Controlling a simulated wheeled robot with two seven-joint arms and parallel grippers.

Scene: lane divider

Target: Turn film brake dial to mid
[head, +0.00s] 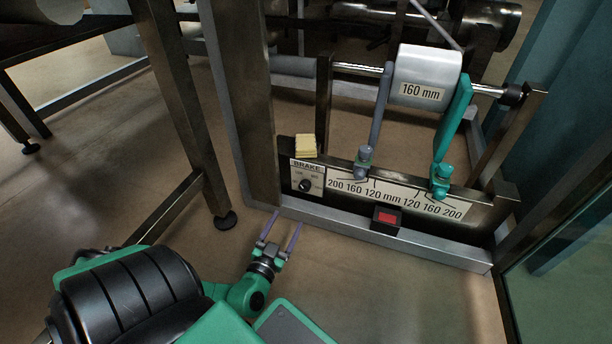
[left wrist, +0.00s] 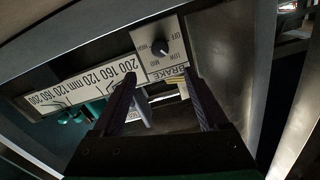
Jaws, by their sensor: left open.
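The film brake dial (head: 305,185) is a small round black knob on a pale plate marked BRAKE, at the left end of the machine's front rail. It also shows in the left wrist view (left wrist: 160,48), ringed by OFF, LOW, MID and HIGH labels. Its pointer is too small to read surely. My left gripper (head: 284,222) is open and empty, below and in front of the plate, apart from the dial. In the left wrist view its two fingers (left wrist: 160,78) point toward the plate, with the dial beyond the gap between the tips. My right gripper is not in view.
A scale strip (head: 395,198) with 120, 160 and 200 mm marks runs right of the dial. A grey arm (head: 380,110) and a teal arm (head: 455,118) flank the 160 mm roll (head: 425,73). A yellow block (head: 306,146) sits above the plate; a red-topped box (head: 387,218) sits below the strip.

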